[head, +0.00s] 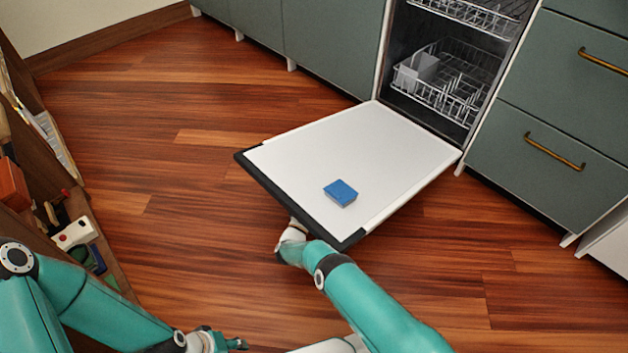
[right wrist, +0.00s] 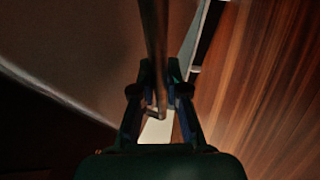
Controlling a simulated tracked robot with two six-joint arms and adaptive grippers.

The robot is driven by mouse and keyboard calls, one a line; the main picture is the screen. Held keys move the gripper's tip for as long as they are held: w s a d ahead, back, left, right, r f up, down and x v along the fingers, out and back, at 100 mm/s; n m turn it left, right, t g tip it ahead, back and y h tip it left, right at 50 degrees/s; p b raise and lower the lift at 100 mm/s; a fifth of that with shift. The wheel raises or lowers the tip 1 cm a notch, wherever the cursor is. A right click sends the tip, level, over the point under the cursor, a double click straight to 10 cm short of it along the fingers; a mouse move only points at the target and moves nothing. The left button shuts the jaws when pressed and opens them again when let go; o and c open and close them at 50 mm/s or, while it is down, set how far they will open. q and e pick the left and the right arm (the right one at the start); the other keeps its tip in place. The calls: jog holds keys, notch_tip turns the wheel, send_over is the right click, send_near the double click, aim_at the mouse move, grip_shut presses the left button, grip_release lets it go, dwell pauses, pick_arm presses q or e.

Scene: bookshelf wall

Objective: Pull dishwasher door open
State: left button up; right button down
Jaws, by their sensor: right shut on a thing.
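The dishwasher door (head: 310,150) is folded down and lies about level, its white inner face up and its dark edge toward me. The dishwasher's inside, with wire racks (head: 450,85), is open to view. My right gripper (right wrist: 160,108) is shut on the door's handle (right wrist: 154,45), a bar running between its fingers in the right wrist view. In the head view its wrist is at the door's near edge, and the fingers are hidden there. My left gripper (head: 238,344) is at the bottom of the head view, away from the door; its finger opening is unclear.
A small blue block (head: 340,193) lies on the door's inner face. Green cabinets with brass handles (head: 555,152) stand right of the dishwasher, and more stand left. A shelf with books and objects (head: 75,233) is at the far left. The wooden floor (head: 180,160) between is clear.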

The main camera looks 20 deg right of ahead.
pick_arm(q)
jog(key=shift+s+a, duration=0.1)
jog(key=shift+a, duration=0.15)
pick_arm(e)
jog(key=shift+d+f, duration=0.1)
jog(key=shift+f, duration=0.6)
jog(key=c, duration=1.2)
grip_release()
jog(key=shift+f, duration=0.1)
pick_arm(q)
jog(key=shift+s, duration=0.15)
pick_arm(e)
jog(key=v, duration=1.2)
jog(key=shift+s+f, duration=0.1)
